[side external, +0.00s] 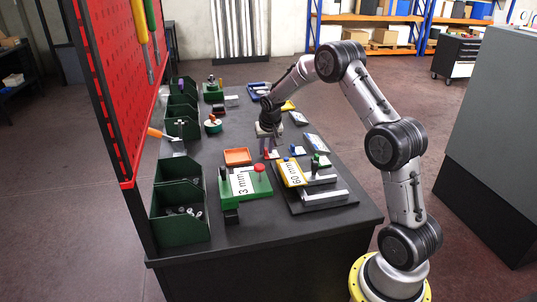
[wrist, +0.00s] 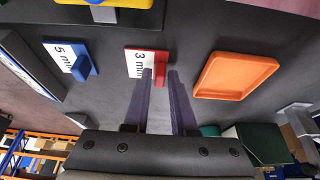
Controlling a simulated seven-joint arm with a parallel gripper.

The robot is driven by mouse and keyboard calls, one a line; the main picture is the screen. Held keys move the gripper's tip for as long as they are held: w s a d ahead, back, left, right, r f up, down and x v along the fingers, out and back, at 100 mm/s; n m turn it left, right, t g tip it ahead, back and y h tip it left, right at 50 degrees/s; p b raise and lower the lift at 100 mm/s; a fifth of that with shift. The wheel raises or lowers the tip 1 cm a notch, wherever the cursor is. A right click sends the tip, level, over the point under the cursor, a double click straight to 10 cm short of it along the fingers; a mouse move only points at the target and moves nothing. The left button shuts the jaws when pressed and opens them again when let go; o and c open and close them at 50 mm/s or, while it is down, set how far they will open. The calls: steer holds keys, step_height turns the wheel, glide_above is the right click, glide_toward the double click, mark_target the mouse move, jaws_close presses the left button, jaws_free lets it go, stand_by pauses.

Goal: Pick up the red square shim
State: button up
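The red square shim, a white plate marked "3 m…" with a red upright grip (wrist: 161,68), lies on the dark table in the wrist view. Its red part also shows in the side view (side external: 273,154), small and partly hidden by my fingers. My gripper (wrist: 161,76) points down with two purple-grey fingers apart. In the wrist view the fingertips appear on either side of the red grip. I cannot tell whether they touch it or how far above the table they are.
A blue-gripped shim marked "5 mm" (wrist: 83,67) lies left of the red one in the wrist view. An orange tray (wrist: 236,75) is at its right. Green (side external: 245,185) and yellow-labelled (side external: 292,172) gauges stand nearer the side camera. Green bins (side external: 180,210) line the table's left edge.

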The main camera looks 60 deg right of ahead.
jaws_close()
